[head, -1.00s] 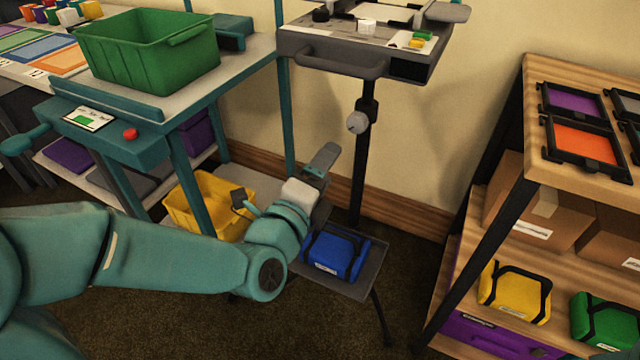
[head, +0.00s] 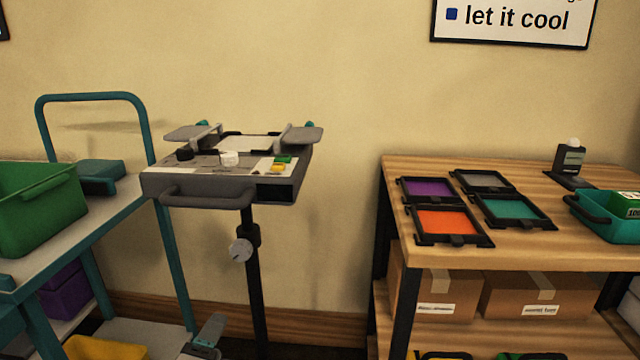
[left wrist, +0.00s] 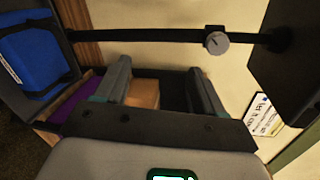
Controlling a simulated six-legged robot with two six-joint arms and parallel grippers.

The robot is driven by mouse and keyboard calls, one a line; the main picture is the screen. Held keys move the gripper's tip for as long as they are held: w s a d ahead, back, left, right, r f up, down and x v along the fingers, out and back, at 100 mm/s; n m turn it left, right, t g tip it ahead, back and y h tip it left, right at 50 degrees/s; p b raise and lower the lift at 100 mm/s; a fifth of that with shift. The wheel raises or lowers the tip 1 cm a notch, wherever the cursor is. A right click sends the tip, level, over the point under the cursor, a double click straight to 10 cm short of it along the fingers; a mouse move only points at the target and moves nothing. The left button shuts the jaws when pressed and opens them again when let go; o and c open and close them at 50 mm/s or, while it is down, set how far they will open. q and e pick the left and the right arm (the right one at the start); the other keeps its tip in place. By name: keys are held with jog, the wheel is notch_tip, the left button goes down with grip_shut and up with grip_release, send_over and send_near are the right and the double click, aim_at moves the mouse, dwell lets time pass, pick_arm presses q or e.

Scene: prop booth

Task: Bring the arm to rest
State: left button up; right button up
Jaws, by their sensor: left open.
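My left gripper (head: 209,332) shows only as a grey finger with a bit of teal at the bottom edge of the head view, in front of the lower part of the teal cart. In the left wrist view its two fingers (left wrist: 160,83) stand well apart with nothing between them. Most of the left arm is outside the head view. My right gripper is in neither view.
A grey device (head: 225,185) stands on a black pole left of centre; the pole also crosses the left wrist view (left wrist: 140,34). A blue case (left wrist: 38,62) lies near the left gripper. A green bin (head: 40,205) and wooden shelf (head: 560,255) flank the device.

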pick_arm(q)
jog(key=s+d+f+n+g+h, duration=0.1)
jog(key=s+f+n+g, duration=0.15)
jog(key=f, duration=0.85)
jog(key=s+f+n+g, duration=0.1)
jog(key=f+g, duration=0.3)
jog(key=f, duration=0.8)
jog(key=s+d+f+n+g+h, duration=0.1)
jog(key=s+d+f+n+g, duration=0.25)
jog(key=s+f+n, duration=0.3)
jog(key=s+d+f+n+g+h, duration=0.1)
jog(key=s+d+f+n+g, duration=0.1)
jog(key=s+f+n+g, duration=0.35)
jog(key=s+d+r+n+p, duration=0.1)
jog(key=s+r+n+p, duration=0.1)
jog(key=r+p, duration=1.3)
jog(key=s+d+r+n+h+p, duration=0.1)
jog(key=r+n+p, duration=0.4)
jog(key=r+p, duration=1)
jog(key=shift+s+r+p, duration=0.2)
jog(key=shift+s+p, duration=0.65)
jog(key=shift+p, duration=0.4)
